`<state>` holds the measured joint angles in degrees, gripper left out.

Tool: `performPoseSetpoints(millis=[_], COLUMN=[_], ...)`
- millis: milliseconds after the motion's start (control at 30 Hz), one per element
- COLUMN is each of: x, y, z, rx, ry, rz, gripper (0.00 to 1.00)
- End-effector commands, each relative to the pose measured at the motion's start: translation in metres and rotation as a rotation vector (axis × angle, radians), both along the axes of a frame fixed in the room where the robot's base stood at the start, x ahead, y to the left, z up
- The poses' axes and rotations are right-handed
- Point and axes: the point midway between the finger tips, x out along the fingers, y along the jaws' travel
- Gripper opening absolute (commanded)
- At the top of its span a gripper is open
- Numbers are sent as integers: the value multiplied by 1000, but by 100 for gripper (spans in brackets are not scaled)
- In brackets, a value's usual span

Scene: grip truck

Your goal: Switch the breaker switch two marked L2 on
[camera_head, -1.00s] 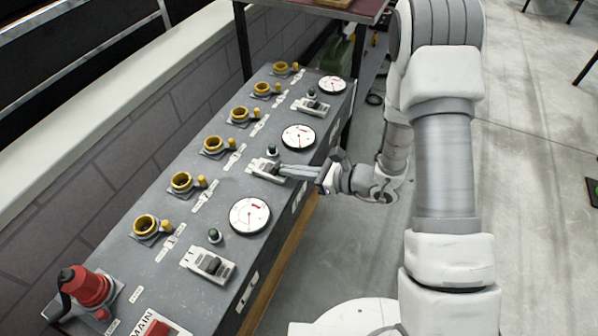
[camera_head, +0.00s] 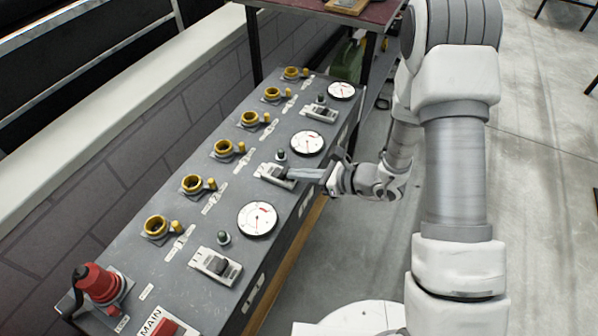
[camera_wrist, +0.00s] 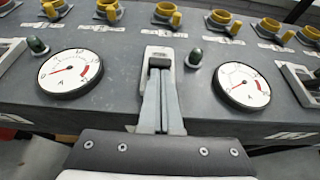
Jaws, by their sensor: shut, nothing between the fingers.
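The middle breaker switch (camera_head: 273,172) is a dark toggle on a pale plate, on the grey sloping panel (camera_head: 190,262). My gripper (camera_head: 290,174) is shut and empty, with its fingertips at this switch. In the wrist view, the fingers (camera_wrist: 161,84) reach up to the dark toggle (camera_wrist: 159,62) and overlap the lower part of its plate (camera_wrist: 157,51). I cannot tell whether they touch it. A dark green lamp (camera_head: 281,155) stands beside the switch; it also shows in the wrist view (camera_wrist: 195,57). The L2 marking is not legible, and the toggle's position is unclear.
Similar breakers sit nearer (camera_head: 215,265) and farther (camera_head: 320,113). Round gauges (camera_head: 257,219) lie between them. Yellow-ringed sockets (camera_head: 223,149) line the wall side. A red plug (camera_head: 97,283) and a MAIN switch (camera_head: 167,327) are at the near end. Open floor lies right.

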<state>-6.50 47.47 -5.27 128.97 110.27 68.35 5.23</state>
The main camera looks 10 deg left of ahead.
Motion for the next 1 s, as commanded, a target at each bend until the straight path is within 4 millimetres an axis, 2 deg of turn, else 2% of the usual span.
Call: performPoseSetpoints(millis=[267, 533, 1000], x=[2, 5, 10], y=[5, 15, 30], z=[11, 25, 31], rx=[-88, -290, -599], ry=[27, 95, 207], rz=[3, 5, 2], gripper=[0, 0, 0])
